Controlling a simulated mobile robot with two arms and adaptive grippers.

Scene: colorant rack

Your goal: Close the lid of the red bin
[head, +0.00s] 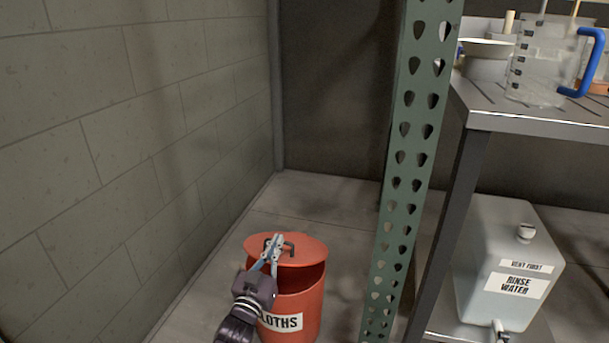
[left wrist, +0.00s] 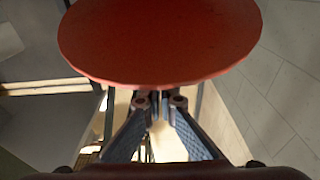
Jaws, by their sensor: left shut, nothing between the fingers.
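The red bin (head: 308,300) stands on the floor beside the block wall, with a white label ending in "LOTHS". Its round red lid (head: 305,248) has a dark handle and is partly raised; a dark gap shows between lid and rim at the front right. My left gripper (head: 274,240) is shut and empty, its fingertips overlapping the lid near the handle in the head view. In the left wrist view, the lid (left wrist: 160,45) fills the top and the gripper's fingers (left wrist: 160,101) meet its lower edge. I cannot tell whether they touch it. My right gripper is not in view.
A green perforated post (head: 405,160) stands right of the bin. Beyond it, a metal shelf (head: 540,123) holds a clear jug (head: 540,65) with a blue handle. A rinse water container (head: 510,250) sits lower down. Floor behind the bin is clear.

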